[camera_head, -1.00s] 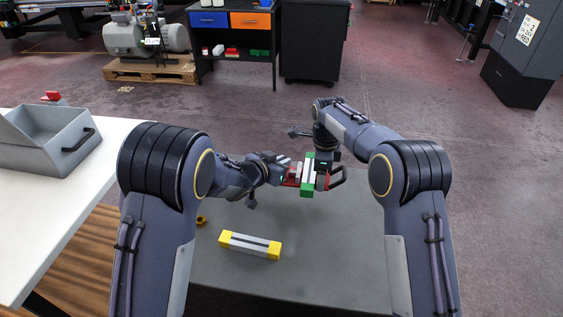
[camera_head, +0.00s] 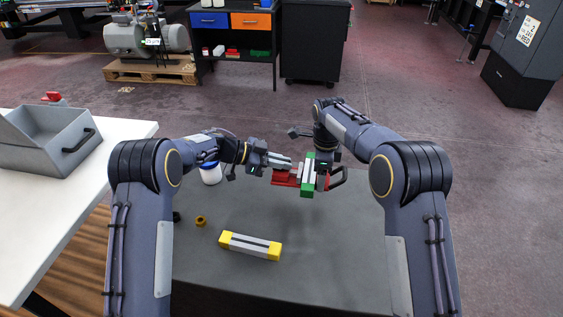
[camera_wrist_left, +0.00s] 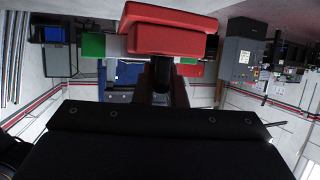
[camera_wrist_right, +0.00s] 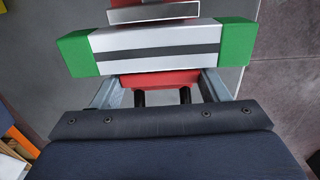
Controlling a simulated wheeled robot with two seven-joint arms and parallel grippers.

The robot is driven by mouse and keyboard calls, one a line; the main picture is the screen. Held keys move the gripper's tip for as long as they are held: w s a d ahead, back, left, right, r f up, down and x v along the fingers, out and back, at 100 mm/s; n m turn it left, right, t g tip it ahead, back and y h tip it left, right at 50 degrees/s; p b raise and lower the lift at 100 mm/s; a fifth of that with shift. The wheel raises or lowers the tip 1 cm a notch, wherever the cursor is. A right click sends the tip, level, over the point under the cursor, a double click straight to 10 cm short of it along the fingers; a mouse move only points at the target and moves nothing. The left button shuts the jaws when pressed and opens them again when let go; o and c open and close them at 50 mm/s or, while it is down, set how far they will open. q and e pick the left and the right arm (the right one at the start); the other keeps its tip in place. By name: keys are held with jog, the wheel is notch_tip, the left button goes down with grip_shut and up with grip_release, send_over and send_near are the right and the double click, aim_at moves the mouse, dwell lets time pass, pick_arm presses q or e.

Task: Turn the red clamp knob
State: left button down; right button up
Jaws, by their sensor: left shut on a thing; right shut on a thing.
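A red clamp (camera_head: 285,178) is near the far edge of the grey table (camera_head: 335,235), beside a grey bar with green ends (camera_head: 307,175). My left gripper (camera_head: 279,165) reaches it from the left and is shut on its red knob. In the left wrist view, a red block of the clamp (camera_wrist_left: 172,33) stands just ahead of the fingers, with a short dark shaft (camera_wrist_left: 161,73) below it. My right gripper (camera_wrist_right: 160,90) is shut on a red part of the clamp (camera_wrist_right: 160,80) behind the bar. The exact finger contacts are partly hidden.
A grey bar with yellow ends (camera_head: 250,246) and a small brass-coloured piece (camera_head: 200,221) lie on the table. A white jar (camera_head: 211,174) stands close to my left forearm. A grey bin (camera_head: 50,140) is on the white table (camera_head: 30,220). The front right of the grey table is clear.

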pick_arm(q)
jog(key=shift+r+m+g, duration=0.1)
jog(key=shift+m+g, duration=0.4)
jog(key=shift+g, duration=0.4)
jog(key=c, duration=1.5)
grip_release()
jog(key=v, duration=1.2)
jog(key=shift+s, duration=0.1)
jog(key=shift+o, duration=0.3)
